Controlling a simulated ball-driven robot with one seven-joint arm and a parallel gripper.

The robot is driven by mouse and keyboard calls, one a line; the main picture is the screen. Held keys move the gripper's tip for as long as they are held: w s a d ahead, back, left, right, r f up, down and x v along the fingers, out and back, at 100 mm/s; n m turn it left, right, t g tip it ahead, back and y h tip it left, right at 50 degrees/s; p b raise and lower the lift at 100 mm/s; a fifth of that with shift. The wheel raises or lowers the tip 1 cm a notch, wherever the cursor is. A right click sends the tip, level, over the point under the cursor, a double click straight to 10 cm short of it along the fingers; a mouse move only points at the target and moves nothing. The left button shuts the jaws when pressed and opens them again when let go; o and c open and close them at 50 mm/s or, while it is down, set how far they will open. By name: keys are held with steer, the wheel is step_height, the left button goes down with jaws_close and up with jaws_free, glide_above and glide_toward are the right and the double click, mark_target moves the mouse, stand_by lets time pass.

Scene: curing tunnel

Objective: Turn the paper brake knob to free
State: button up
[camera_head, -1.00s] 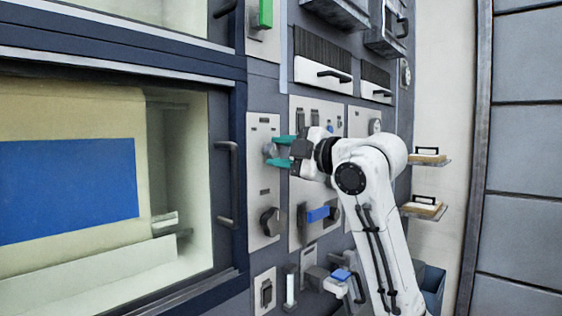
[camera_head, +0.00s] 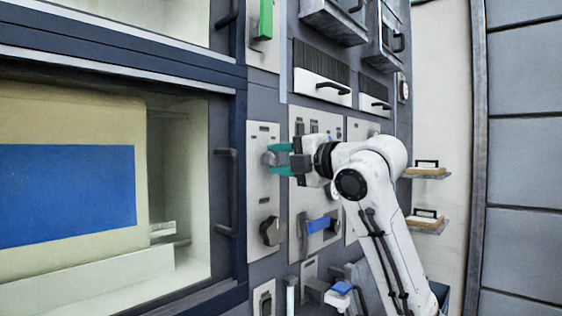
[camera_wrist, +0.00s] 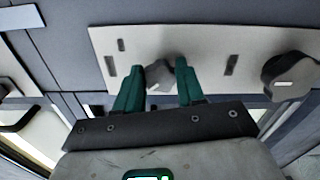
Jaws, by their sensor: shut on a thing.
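A round grey knob (camera_head: 267,158) sits on the upper part of a pale narrow panel (camera_head: 263,190), right of the large window. My gripper (camera_head: 274,159) reaches it from the right, with its two green fingers on either side of it. In the wrist view, the fingers of my gripper (camera_wrist: 158,72) are shut on the grey knob (camera_wrist: 159,76), which shows a short white mark. A second, darker knob (camera_head: 270,231) is lower on the same panel; it also shows in the wrist view (camera_wrist: 290,76). The small labels are unreadable, so I cannot tell which is the paper brake.
A dark door handle (camera_head: 228,190) stands out just left of the panel. A blue-handled lever (camera_head: 319,225) is below my wrist, on the panel to the right. Drawers (camera_head: 322,86) are above. Two small shelves (camera_head: 428,176) are on the far right wall.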

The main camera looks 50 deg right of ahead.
steer(key=shift+f, duration=0.15)
steer(key=o, duration=1)
steer(key=shift+o, duration=0.2)
steer(key=s+b, duration=0.1)
steer(key=s, duration=0.9)
steer(key=shift+s+d, duration=0.15)
steer(key=shift+s, duration=0.25)
